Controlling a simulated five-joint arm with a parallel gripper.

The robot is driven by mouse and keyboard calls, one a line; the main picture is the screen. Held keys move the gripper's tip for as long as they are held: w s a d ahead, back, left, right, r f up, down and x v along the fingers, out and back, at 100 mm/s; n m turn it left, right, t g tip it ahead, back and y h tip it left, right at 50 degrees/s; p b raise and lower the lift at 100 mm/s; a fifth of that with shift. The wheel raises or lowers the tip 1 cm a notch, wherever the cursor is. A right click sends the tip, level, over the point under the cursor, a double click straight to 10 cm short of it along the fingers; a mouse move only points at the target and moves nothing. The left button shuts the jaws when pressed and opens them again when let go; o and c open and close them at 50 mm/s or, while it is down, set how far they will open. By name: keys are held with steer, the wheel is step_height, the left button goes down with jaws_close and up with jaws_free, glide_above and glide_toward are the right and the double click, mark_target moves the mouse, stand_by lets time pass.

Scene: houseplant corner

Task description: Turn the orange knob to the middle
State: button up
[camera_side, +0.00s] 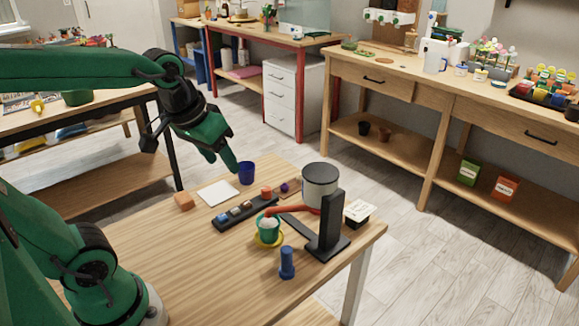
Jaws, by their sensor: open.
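A black strip (232,224) lies on the near wooden table, with several small knobs or blocks along it, blue, grey and pale. A small orange piece (266,191) stands at the strip's far right end; it looks like the orange knob, but its setting is too small to tell. My gripper (233,166) is in the air above the table's far left part, green and pointing down to the right. It is open and empty, up and left of the orange piece and apart from it. The gap between its fingers is hard to see from here.
A black stand (330,232) with a grey-white cylinder (320,187), a green pot (268,229) and a blue peg (287,264) occupy the right.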

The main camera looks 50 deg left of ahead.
steer(key=w+a+f+n+g, duration=0.1)
steer(key=w+a+f+n, duration=0.1)
steer(key=w, duration=0.4)
steer(key=w+a+f+n+g, duration=0.1)
steer(key=w+a+f+n, duration=0.15)
steer(key=w, duration=0.25)
steer(key=n+g, duration=0.3)
steer(key=n, duration=0.2)
glide_toward(267, 188)
steer(key=shift+s+d+f+m, duration=0.1)
steer(key=shift+s+f+m, duration=0.1)
steer(key=shift+s+m, duration=0.1)
steer(key=shift+w+a+f, duration=0.25)
steer(key=shift+f, duration=0.25)
steer(key=shift+s+f, duration=0.2)
steer(key=shift+f, duration=3.7)
steer(key=c, duration=1)
